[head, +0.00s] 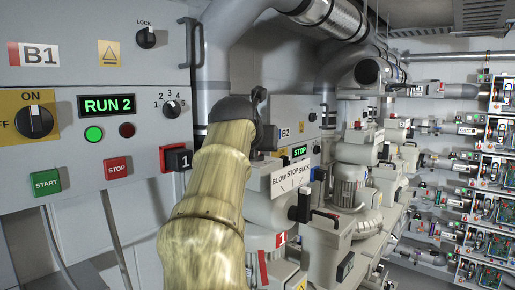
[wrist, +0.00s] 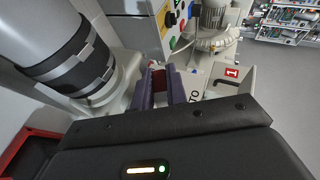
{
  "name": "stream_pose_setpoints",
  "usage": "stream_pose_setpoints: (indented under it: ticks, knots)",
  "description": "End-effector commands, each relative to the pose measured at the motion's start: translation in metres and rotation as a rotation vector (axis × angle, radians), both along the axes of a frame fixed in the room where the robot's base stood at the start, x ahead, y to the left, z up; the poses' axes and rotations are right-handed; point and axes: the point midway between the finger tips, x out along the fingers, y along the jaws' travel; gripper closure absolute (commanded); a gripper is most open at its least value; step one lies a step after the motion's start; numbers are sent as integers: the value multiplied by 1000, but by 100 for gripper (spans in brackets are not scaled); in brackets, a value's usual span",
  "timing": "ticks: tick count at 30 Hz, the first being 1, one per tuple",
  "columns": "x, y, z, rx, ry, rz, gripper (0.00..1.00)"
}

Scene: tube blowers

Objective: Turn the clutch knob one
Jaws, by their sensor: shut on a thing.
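My gripper (wrist: 160,88) shows in the wrist view, with its two purplish fingers shut on a dark red knob (wrist: 158,79). I take this for clutch knob one; the fingers hide most of it, and its angle cannot be told. Part of a lettered plate is just right of the fingers, and a red label "1" (wrist: 232,72) is further right on the same machine. In the head view my arm hides the fingers and the held knob. That view shows the plate "BLOW STOP SUCK" (head: 291,179) and the red "1" label (head: 281,239) right of my arm.
The B1 panel (head: 75,65) on the left shows "RUN 2" with a lit green lamp (head: 94,134). A red-and-black block marked "1" (head: 178,160) sits close left of my arm. A thick grey pipe (wrist: 75,50) stands left of my gripper. Shelves line the right.

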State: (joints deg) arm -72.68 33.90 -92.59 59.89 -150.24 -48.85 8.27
Motion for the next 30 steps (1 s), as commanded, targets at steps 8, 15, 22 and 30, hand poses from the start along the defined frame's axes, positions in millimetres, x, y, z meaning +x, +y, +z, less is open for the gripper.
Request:
stream_pose_setpoints:
  ticks: [8,15,22,30]
  knots:
    - [2,2,4,-9,-2,-214,100]
    - [2,2,3,-7,-1,-383,100]
    - [2,2,1,-3,-1,-484,100]
    - [2,2,0,1,1,-518,100]
